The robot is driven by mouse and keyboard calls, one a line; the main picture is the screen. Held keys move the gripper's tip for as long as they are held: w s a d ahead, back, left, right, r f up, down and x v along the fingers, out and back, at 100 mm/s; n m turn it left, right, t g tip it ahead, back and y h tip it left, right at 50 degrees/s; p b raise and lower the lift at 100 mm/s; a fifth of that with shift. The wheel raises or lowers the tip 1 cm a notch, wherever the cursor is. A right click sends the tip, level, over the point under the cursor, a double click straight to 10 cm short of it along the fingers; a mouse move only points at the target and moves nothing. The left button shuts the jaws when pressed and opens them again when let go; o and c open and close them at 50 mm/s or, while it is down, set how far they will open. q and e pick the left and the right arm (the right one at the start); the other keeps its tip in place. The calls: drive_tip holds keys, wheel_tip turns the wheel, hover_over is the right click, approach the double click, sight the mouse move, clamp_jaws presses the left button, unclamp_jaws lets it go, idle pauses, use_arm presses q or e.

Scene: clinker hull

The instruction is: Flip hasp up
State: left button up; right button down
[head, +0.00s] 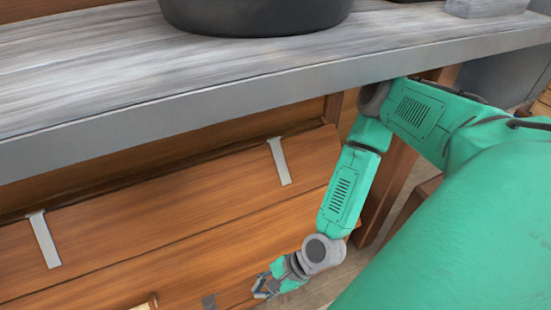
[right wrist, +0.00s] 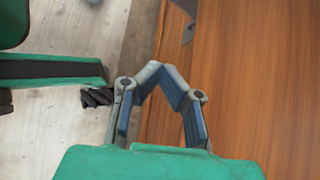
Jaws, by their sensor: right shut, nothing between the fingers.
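A wooden chest (head: 150,225) stands under a grey shelf, with two pale metal straps on its upper part. A small dark grey metal plate (head: 209,301), which looks like the hasp, shows at the bottom edge of the head view, partly cut off. My right gripper (head: 262,291) is to the right of this plate, apart from it. In the right wrist view the gripper (right wrist: 160,68) is shut and empty, its fingertips together beside the chest's wooden face (right wrist: 260,80). A grey metal piece (right wrist: 188,32) shows beyond the tips; I cannot tell surely that it is the hasp. My left gripper is out of view.
The grey shelf (head: 130,85) overhangs the chest and bears a black round vessel (head: 255,12) and a grey block (head: 487,7). A light wooden piece (head: 148,303) shows at the bottom edge. Pale floor (right wrist: 60,130) lies beside the chest.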

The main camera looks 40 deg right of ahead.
drive_tip(key=shift+s+d, duration=0.5)
drive_tip(key=shift+d, duration=0.35)
drive_tip(key=shift+s+d, duration=0.5)
drive_tip(key=shift+d, duration=0.35)
